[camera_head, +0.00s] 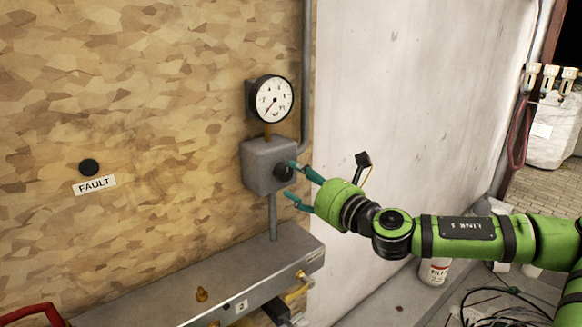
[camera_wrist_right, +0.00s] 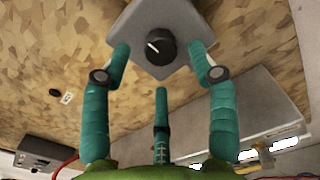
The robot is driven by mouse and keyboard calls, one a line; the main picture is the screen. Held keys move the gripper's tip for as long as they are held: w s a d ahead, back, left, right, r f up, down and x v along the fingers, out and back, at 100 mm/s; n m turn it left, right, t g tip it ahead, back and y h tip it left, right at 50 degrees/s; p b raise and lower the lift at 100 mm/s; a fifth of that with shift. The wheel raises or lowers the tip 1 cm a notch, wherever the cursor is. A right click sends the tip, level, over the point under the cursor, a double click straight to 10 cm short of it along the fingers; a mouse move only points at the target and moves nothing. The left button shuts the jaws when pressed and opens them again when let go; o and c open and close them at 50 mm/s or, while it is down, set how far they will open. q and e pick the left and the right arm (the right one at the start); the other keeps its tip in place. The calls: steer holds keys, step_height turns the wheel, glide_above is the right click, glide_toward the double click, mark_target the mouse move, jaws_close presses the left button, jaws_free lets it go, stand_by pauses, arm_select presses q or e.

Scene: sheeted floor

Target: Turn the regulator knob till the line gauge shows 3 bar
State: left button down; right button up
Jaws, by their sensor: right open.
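The black regulator knob (camera_head: 284,172) is on the front of a grey regulator box (camera_head: 262,160) fixed to the wooden wall. In the right wrist view the knob (camera_wrist_right: 160,47) shows a white pointer line slanting to the upper left. The round white line gauge (camera_head: 271,99) stands on a brass stem above the box. Its needle points to the lower left; the numbers are too small to read. My right gripper (camera_head: 292,179) is open, its teal fingers on either side of the knob and apart from it. My left gripper is not in view.
A grey metal ledge (camera_head: 205,287) with brass fittings runs below the box. A grey pipe (camera_head: 307,75) runs up the wall's edge. A black button (camera_head: 89,167) sits above a FAULT label (camera_head: 95,186). A white container (camera_head: 434,270) stands on the floor behind my arm.

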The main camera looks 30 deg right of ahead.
mark_target(288, 173)
steer(key=w+p, duration=0.1)
steer(key=w, duration=0.1)
steer(key=shift+w+a+r+p, duration=0.1)
steer(key=shift+w+r+p, duration=0.05)
steer(key=shift+w+p, duration=0.25)
steer(key=shift+w+a+f, duration=0.1)
steer(key=shift+w+f, duration=0.1)
steer(key=shift+w, duration=0.3)
steer(key=c, duration=1.1)
